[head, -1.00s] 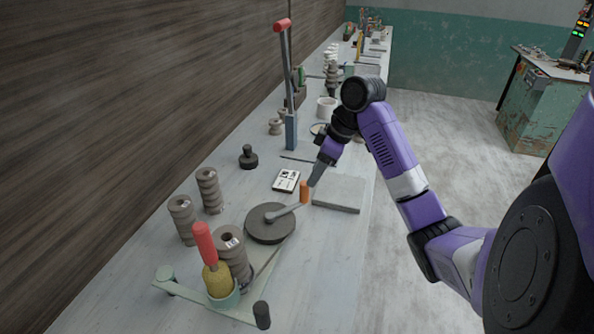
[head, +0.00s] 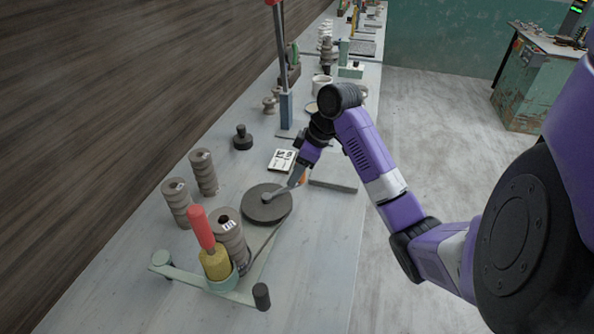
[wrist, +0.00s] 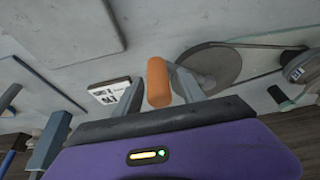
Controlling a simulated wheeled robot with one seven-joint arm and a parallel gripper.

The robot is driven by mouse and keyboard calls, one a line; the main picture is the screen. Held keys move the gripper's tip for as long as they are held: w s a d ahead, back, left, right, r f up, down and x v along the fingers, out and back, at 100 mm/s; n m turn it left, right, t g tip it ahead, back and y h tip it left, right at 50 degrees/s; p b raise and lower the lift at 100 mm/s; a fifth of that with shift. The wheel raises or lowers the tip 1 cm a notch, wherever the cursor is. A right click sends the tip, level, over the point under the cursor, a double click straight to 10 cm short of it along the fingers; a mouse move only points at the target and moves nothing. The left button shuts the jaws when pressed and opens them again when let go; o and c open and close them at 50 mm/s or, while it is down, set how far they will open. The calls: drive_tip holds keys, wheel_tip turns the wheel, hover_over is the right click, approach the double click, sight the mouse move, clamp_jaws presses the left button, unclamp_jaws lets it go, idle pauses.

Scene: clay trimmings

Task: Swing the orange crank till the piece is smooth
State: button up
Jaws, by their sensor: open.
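The orange crank handle (wrist: 157,84) stands between the two spread fingers of my gripper (wrist: 160,77) in the wrist view. I cannot tell whether either finger touches it. In the head view my gripper (head: 297,180) hides most of the orange handle (head: 303,180). The crank sits on a dark round wheel (head: 258,208), and a belt runs from the wheel toward the spindle. A brown ribbed piece (head: 231,236) with a white label stands there. A yellow sponge (head: 216,263) on a red handle (head: 202,228) rests against it in a green holder. The piece's surface smoothness is unclear.
Two brown ribbed pieces (head: 176,200) stand by the wall. A black knob-topped object (head: 242,138), a printed card (head: 282,159) and a grey slab (head: 333,184) lie beyond the wheel. A tall lever post (head: 286,108) stands farther back.

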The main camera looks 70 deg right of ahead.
clamp_jaws()
idle(1.4)
